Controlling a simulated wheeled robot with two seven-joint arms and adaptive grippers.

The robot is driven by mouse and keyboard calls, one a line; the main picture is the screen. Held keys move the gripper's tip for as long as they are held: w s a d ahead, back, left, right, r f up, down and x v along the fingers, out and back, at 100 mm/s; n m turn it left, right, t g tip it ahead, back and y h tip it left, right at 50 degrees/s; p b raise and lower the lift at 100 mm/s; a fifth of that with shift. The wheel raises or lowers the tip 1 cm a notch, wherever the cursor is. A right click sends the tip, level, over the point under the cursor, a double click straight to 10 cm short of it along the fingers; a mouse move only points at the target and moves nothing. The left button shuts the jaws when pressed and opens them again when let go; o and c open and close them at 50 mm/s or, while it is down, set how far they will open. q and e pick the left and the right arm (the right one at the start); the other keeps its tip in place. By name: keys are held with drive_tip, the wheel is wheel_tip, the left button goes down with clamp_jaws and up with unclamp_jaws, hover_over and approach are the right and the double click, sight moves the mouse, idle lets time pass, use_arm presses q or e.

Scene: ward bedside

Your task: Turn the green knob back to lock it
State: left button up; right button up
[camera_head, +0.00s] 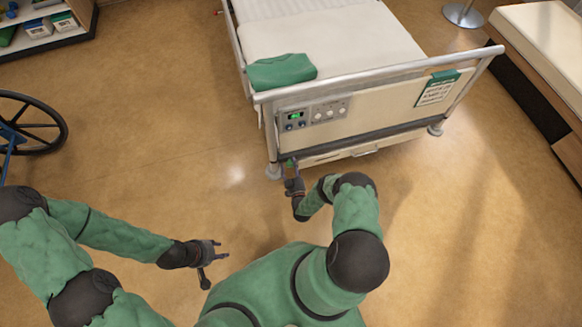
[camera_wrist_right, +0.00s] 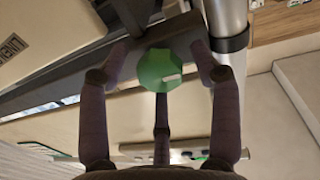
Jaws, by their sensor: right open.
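The green knob (camera_wrist_right: 160,69) is round with a small pale mark on its face, and sits on a dark grey bracket by a metal post in the right wrist view. In the head view a bit of green (camera_head: 291,163) shows low at the bed's near left corner. My right gripper (camera_head: 293,182) is there; its fingers stand open on both sides of the knob, with a third finger below it. I cannot tell whether they touch it. My left gripper (camera_head: 210,256) is open and empty above the floor.
The bed's end board (camera_head: 385,105) carries a control panel (camera_head: 311,114) and a green-topped sign (camera_head: 437,88). A folded green cloth (camera_head: 281,71) lies on the mattress. A wheelchair wheel (camera_head: 32,124) stands at left. The floor between is clear.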

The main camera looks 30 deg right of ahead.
drive_tip(key=shift+w, duration=0.1)
drive_tip(key=c, duration=1.2)
drive_tip(key=shift+o, duration=0.2)
drive_tip(key=shift+m, duration=0.3)
drive_tip(key=m, duration=0.3)
drive_tip(key=shift+m, duration=0.3)
drive_tip(key=m, duration=0.4)
drive_tip(key=shift+r+g+y, duration=0.1)
drive_tip(key=shift+g+y, duration=0.2)
drive_tip(key=m, duration=0.4)
drive_tip(key=shift+m+y, duration=0.3)
drive_tip(key=shift+d+m+y, duration=0.1)
drive_tip(key=shift+m+y, duration=0.2)
drive_tip(key=shift+m, duration=1.8)
